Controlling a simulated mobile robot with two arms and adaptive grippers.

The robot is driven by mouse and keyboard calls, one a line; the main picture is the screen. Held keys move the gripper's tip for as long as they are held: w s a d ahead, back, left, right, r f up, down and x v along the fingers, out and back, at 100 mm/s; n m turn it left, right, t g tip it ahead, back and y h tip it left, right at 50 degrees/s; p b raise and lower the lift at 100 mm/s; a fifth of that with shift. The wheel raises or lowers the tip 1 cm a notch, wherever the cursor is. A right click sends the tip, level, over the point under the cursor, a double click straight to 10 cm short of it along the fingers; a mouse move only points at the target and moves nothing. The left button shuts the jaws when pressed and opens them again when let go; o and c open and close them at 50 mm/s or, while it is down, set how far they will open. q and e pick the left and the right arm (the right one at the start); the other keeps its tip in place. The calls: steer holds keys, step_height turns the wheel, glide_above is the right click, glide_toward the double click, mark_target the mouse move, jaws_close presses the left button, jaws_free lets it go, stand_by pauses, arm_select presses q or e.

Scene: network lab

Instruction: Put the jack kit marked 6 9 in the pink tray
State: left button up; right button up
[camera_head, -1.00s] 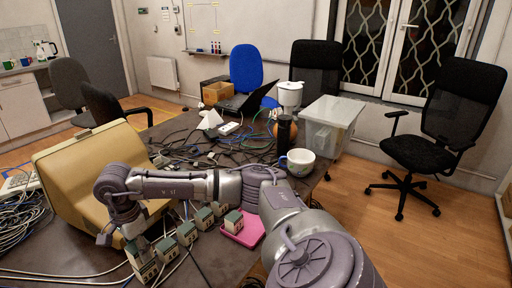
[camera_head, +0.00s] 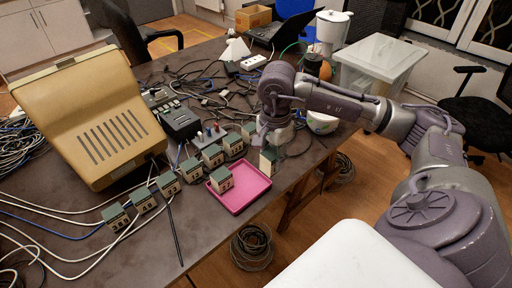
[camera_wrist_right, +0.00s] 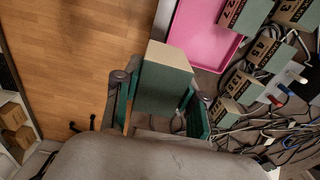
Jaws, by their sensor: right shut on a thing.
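My right gripper (camera_head: 267,146) is shut on a beige and green jack kit (camera_head: 268,162), over the table's right edge and just right of the pink tray. In the right wrist view the held kit (camera_wrist_right: 164,82) sits between the fingers, its marking not readable. The pink tray (camera_head: 252,198) lies on the table near that edge; its rim also shows in the wrist view (camera_wrist_right: 192,42). Another kit (camera_head: 221,180) stands inside it, toward the left side. The held kit is outside the tray's outline in the wrist view. My left gripper is not in view.
Several similar numbered kits (camera_head: 168,184) stand in a diagonal row left of and behind the tray. A large beige case (camera_head: 90,110), loose cables and a dark device (camera_head: 180,123) are beyond them. Bare tabletop shows in front of the tray.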

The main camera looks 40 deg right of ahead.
steer(key=w+a+f, duration=0.1)
steer(key=w+f, duration=0.1)
steer(key=w, duration=0.1)
steer(key=w+f+p, duration=0.1)
steer(key=w+f, duration=0.1)
steer(key=w, duration=0.2)
steer(key=w+a+f, duration=0.1)
steer(key=w+f, duration=0.1)
steer(key=w, duration=0.1)
steer(key=shift+w+a+f+p, duration=0.2)
steer(key=shift+w+a+p, duration=0.1)
steer(key=shift+w, duration=0.05)
steer(key=shift+w+f, duration=0.1)
steer(key=shift+f, duration=0.05)
step_height(320, 180, down, 4)
steer(key=shift+r+p, duration=0.1)
steer(key=shift+p, duration=0.3)
steer(key=shift+f+b, duration=0.25)
steer(key=shift+b, duration=0.05)
steer(key=o, duration=1.2)
steer(key=shift+r, duration=0.2)
